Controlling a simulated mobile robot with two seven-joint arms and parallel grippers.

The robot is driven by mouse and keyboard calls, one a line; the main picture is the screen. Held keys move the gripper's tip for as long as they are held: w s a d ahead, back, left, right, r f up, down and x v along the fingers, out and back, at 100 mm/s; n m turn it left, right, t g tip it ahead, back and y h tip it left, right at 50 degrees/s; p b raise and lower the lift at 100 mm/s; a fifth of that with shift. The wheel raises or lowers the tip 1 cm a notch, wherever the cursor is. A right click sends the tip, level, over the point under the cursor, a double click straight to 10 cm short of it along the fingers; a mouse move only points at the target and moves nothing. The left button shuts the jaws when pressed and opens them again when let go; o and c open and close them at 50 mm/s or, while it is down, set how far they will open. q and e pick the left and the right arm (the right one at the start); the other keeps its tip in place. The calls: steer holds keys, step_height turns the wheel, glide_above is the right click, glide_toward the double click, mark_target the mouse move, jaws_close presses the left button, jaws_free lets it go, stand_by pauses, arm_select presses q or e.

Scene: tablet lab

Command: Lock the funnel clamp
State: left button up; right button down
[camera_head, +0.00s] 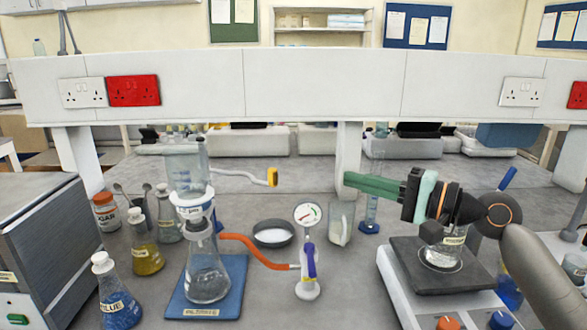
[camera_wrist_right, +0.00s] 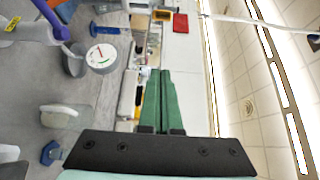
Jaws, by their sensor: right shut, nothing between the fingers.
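A clear funnel cup (camera_head: 186,165) stands upright on a conical filter flask (camera_head: 208,270), joined by a white collar (camera_head: 194,207). A thin pale arm with a yellow end (camera_head: 272,177) sticks out to the right of the cup; it looks like the clamp lever, but I cannot tell whether it is locked. My right gripper (camera_head: 349,182) has green fingers pointing left, shut and empty, apart from the yellow end and to its right. The fingers also show in the right wrist view (camera_wrist_right: 165,73). My left gripper is not in view.
An orange hose (camera_head: 255,249) runs from the flask to a gauge stand (camera_head: 308,255). The flask stands on a blue mat (camera_head: 240,290). A hotplate (camera_head: 440,265) sits under my right wrist.

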arm_select(q)
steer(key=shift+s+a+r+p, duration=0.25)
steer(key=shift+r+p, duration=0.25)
steer(key=shift+p, duration=0.25)
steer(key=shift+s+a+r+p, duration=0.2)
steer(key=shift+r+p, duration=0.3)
steer(key=shift+p, duration=0.2)
arm_select(e)
steer(key=w+a, duration=0.2)
steer(key=a, duration=0.9)
steer(key=shift+w, duration=0.4)
steer(key=shift+a, duration=0.1)
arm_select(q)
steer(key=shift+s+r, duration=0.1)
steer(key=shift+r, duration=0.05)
arm_select(e)
steer(key=shift+s, duration=0.1)
